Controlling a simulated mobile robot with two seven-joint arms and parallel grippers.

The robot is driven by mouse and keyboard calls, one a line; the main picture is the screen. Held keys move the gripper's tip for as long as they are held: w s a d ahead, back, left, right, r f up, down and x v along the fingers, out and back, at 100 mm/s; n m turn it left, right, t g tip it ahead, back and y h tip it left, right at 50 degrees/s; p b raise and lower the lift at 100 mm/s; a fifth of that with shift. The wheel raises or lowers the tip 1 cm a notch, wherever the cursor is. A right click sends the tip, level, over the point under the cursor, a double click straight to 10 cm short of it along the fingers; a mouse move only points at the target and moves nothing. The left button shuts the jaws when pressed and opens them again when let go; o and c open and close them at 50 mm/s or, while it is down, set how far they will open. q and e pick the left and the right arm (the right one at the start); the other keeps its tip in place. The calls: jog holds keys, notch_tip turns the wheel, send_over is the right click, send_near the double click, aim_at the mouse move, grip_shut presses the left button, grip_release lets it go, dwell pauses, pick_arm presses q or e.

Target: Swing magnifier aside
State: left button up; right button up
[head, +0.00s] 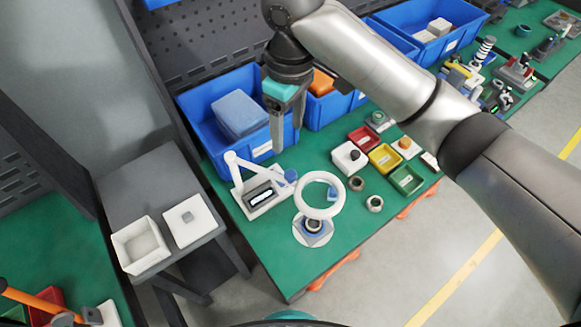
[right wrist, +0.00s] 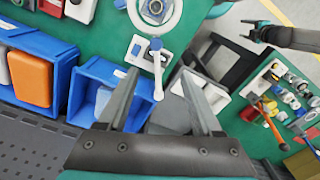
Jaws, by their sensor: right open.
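The magnifier is a white ring (head: 341,206) on a jointed white arm (head: 240,169) with a blue knob (head: 291,175). In the head view its ring hangs over a round white plate (head: 313,239) that bears a metal ring part. In the right wrist view the magnifier's ring (right wrist: 177,14) is partly cut off at the top. My right gripper (head: 275,150) is open and empty, pointing down above the magnifier's arm, apart from it. It also shows in the right wrist view (right wrist: 161,73). My left gripper (right wrist: 250,31) shows small in the right wrist view; its jaws are unclear.
A white box with a display (head: 262,198) stands by the magnifier's arm. Blue bins (head: 205,98) line the back. Red, yellow and green trays (head: 407,181) and a white block (head: 348,156) stand to the right. A grey side table (head: 150,180) holds two white trays.

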aim_at(291, 173)
jog(key=f, duration=1.4)
jog(key=shift+w+d+f, duration=0.2)
jog(key=shift+d+f, duration=0.05)
jog(key=shift+f, duration=0.05)
grip_shut()
dwell(1.0)
